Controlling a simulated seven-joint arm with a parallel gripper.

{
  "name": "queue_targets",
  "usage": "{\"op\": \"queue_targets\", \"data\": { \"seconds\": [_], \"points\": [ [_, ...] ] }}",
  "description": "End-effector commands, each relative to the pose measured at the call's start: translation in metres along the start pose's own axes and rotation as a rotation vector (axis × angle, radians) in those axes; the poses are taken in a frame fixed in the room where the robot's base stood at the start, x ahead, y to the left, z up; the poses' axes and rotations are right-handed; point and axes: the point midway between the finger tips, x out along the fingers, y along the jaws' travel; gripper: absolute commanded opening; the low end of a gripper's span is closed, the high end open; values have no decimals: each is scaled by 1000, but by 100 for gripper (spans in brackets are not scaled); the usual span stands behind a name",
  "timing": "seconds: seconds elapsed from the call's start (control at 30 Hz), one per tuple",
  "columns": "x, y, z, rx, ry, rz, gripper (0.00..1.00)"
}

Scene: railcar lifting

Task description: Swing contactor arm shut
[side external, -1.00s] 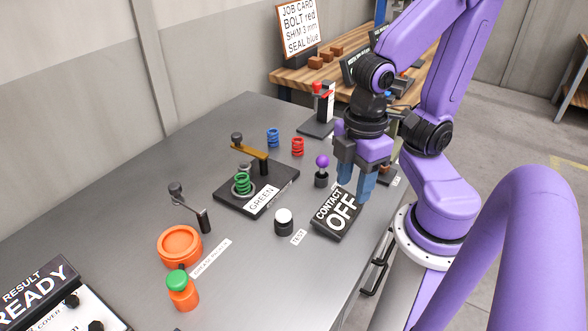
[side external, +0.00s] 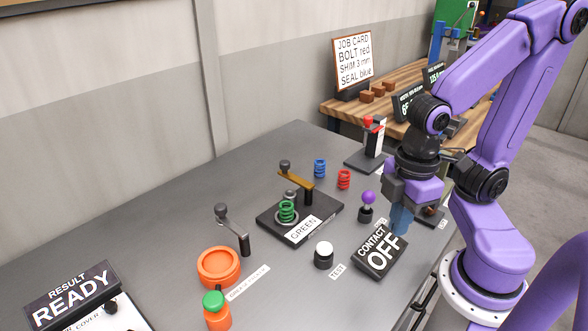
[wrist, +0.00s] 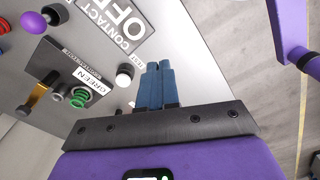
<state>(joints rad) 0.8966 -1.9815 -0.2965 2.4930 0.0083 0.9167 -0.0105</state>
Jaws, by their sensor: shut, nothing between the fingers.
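The contactor arm (side external: 297,181) is a brass bar on a black post, with a dark knob at its far-left end. It stands on a black base (side external: 330,214) labelled GREEN and points away from the green spring (side external: 288,211), not over it. In the wrist view the brass bar (wrist: 38,95) shows at the left, beside the green spring (wrist: 78,98). My gripper (side external: 402,225) is shut and empty, pointing down by the CONTACT OFF sign (side external: 381,251), right of the base. Its blue fingers (wrist: 158,66) are together in the wrist view.
A purple knob (side external: 367,200) and a white button (side external: 324,250) stand between my gripper and the base. Blue (side external: 320,168) and red (side external: 343,180) springs stand behind. Another dark lever (side external: 233,228) and an orange dish (side external: 219,267) are at the left.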

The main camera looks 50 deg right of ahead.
Motion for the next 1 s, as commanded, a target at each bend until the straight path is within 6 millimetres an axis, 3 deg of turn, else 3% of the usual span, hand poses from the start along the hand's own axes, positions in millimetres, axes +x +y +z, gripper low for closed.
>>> {"op": "queue_targets", "data": {
  "seconds": [0.17,0.47,0.73,1.0],
  "points": [
    [-4,14,-17,58,-9,-33,0],
    [-14,68,-58,201,6,-140,0],
    [-19,138,-82,322,72,-231,0],
    [-21,223,-81,434,184,-299,0]
  ]
}}
